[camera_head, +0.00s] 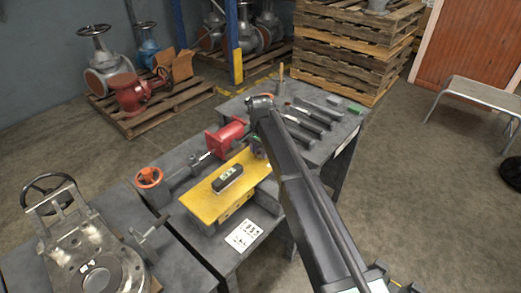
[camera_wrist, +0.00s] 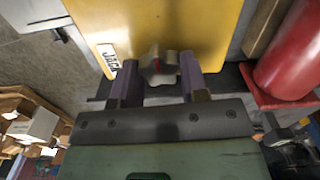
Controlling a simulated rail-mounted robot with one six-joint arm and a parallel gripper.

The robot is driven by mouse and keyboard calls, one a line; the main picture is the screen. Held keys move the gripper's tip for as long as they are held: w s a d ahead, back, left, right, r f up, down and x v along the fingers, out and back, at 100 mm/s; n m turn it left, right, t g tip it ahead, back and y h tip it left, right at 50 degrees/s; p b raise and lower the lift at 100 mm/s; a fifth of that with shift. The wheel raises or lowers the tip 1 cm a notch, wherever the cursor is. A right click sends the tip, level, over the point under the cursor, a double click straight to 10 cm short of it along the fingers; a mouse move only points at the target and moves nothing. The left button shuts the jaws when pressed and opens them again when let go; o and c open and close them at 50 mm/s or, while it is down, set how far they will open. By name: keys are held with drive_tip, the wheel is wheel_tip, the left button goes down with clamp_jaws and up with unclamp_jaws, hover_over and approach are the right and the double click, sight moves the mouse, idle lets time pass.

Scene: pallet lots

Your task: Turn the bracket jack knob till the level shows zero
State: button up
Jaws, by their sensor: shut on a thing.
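The yellow bracket (camera_head: 204,204) lies on the bench, with a dark level (camera_head: 228,180) on its top; the level's small light display is too small to read. In the wrist view the yellow bracket (camera_wrist: 190,22) carries a white label (camera_wrist: 108,60) reading "JACK". The grey lobed jack knob (camera_wrist: 158,66), with a red mark, sits beside this label. My gripper (camera_wrist: 157,80) is shut on the knob, one finger on each side. In the head view my arm hides most of the gripper and the knob.
An orange handwheel (camera_head: 149,177) is to the left. Dark tools (camera_head: 303,122) lie on the bench behind my arm. A printed sheet (camera_head: 244,235) is at the front edge.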

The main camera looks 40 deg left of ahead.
drive_tip(key=n, duration=0.8)
drive_tip(key=shift+n, duration=0.3)
drive_tip(key=n, duration=1.2)
drive_tip(key=shift+n, duration=0.3)
drive_tip(key=n, duration=0.4)
drive_tip(key=shift+n, duration=0.3)
drive_tip(key=n, duration=0.8)
drive_tip(key=shift+n, duration=0.4)
